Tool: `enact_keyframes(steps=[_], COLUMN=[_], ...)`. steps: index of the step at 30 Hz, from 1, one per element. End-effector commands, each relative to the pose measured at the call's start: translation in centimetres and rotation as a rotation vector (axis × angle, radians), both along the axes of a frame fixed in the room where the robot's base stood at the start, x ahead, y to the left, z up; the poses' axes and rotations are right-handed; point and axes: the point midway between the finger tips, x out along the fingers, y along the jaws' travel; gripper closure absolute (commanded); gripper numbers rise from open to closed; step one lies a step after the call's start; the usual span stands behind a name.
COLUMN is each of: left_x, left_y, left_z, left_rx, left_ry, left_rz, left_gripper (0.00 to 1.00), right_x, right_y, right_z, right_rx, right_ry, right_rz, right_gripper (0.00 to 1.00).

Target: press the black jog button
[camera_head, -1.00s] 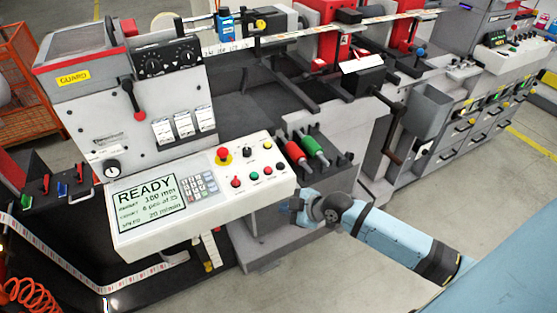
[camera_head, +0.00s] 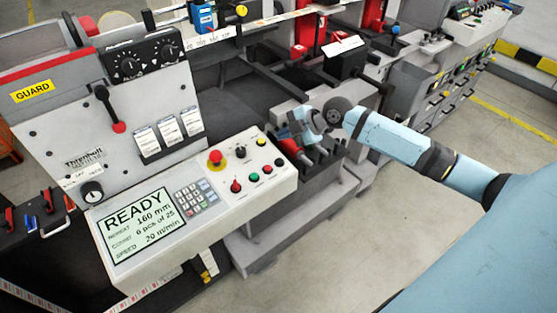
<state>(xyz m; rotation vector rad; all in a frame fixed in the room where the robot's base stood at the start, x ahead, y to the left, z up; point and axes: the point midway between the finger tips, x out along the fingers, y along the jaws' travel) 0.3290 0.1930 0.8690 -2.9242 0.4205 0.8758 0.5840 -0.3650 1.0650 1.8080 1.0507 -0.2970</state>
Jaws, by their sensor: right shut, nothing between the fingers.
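The white control panel (camera_head: 160,245) has a screen reading READY, a keypad and a group of buttons at its right end. I cannot tell which is the jog button, as any labels are too small to read. My right gripper (camera_head: 286,133) is shut and empty, above and just right of the panel's right end, over the tool holder. It is apart from the buttons. My left gripper is not in view.
A red emergency stop (camera_head: 215,158), a black knob (camera_head: 240,150) and red and green buttons crowd the panel. A red-handled tool (camera_head: 289,147) stands in the holder, partly hidden by my right gripper. The grey guard housing (camera_head: 60,125) rises behind the panel.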

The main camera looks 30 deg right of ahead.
Motion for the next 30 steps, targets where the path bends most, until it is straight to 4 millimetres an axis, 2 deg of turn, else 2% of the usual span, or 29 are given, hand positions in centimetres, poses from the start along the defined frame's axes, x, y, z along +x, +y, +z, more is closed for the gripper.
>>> enact_keyframes(steps=[8, 14, 30], left_x=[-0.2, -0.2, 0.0], left_y=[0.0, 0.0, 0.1], left_z=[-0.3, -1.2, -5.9], left_rx=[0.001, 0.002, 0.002], left_ry=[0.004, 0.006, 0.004], left_rz=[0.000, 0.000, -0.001], left_gripper=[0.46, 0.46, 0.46], right_x=[0.0, 0.1, 1.2], right_y=[0.0, 0.1, 0.1], right_z=[-0.2, -1.4, -8.3], right_rx=[0.001, 0.002, 0.000], right_ry=[0.000, 0.001, 0.000], right_rz=[-0.002, -0.002, -0.002], right_gripper=[1.00, 1.00, 1.00])
